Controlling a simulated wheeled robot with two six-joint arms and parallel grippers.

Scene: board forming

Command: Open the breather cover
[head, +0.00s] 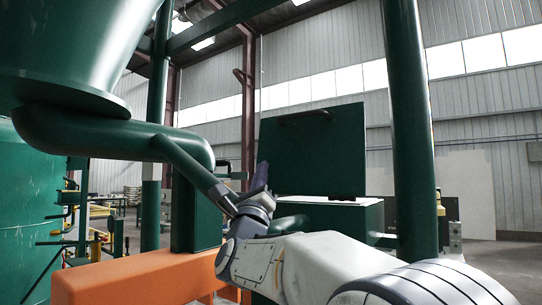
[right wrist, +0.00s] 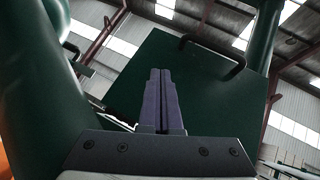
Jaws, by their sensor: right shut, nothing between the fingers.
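The breather cover (head: 320,155) is a dark green square panel with a black handle (head: 304,117) near its top edge. It stands raised, close to upright, above a green box (head: 345,218) with a pale rim. In the right wrist view the cover (right wrist: 205,85) fills the middle, behind my fingers. My right gripper (head: 261,178) is shut and empty, its purple fingers pointing up just left of the cover's lower left side. Its fingers also show in the right wrist view (right wrist: 160,85). I cannot tell whether they touch the cover. My left gripper is not in view.
A thick green post (head: 408,130) stands right of the cover. A large green vessel (head: 75,45) and a curved green pipe (head: 110,135) fill the left. An orange beam (head: 135,275) runs low in front. The hall floor (head: 495,262) is open at the right.

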